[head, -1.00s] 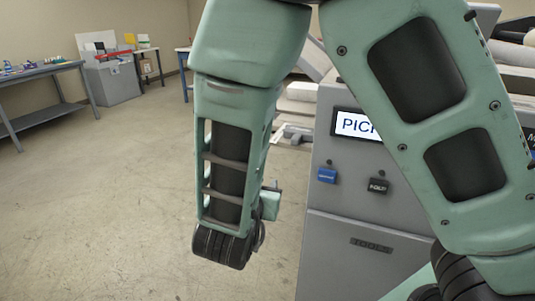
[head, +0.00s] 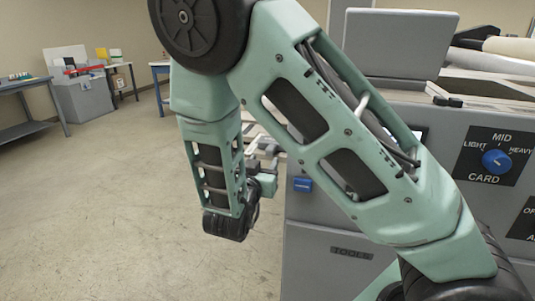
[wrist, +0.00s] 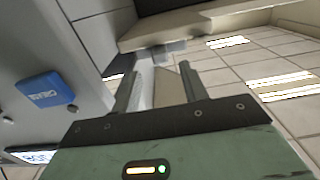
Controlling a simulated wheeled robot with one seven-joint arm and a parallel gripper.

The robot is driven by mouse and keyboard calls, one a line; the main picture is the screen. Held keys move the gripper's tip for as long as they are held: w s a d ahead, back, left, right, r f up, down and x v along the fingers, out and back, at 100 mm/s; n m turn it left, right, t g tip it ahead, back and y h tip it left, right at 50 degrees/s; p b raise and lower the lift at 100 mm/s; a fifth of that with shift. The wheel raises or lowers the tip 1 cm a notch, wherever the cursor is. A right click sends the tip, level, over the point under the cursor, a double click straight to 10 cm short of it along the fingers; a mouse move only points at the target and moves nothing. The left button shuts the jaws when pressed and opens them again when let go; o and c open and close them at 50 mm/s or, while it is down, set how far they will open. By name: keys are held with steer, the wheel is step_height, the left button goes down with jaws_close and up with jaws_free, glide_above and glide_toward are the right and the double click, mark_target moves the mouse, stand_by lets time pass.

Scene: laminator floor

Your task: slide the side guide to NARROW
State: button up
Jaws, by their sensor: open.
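My gripper (head: 264,160) is open at the left end of the grey machine, beyond the blue button, partly hidden by my forearm. In the wrist view its two fingers (wrist: 160,80) stand apart, with a pale grey, flat-sided piece showing between and beyond them. I cannot tell whether this piece is the side guide or whether a finger touches it. A small grey block (wrist: 168,51) shows just past the fingertips. No NARROW marking is readable in either view.
The machine front (head: 318,225) carries a blue button (head: 303,185) and a blue CARD knob (head: 496,161) pointing near MID. The blue button (wrist: 45,92) is close beside my gripper. A workbench (head: 35,95) and grey bin (head: 82,100) stand far left. The floor left is clear.

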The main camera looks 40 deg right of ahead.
mark_target(269, 153)
steer(key=shift+x, duration=2.55)
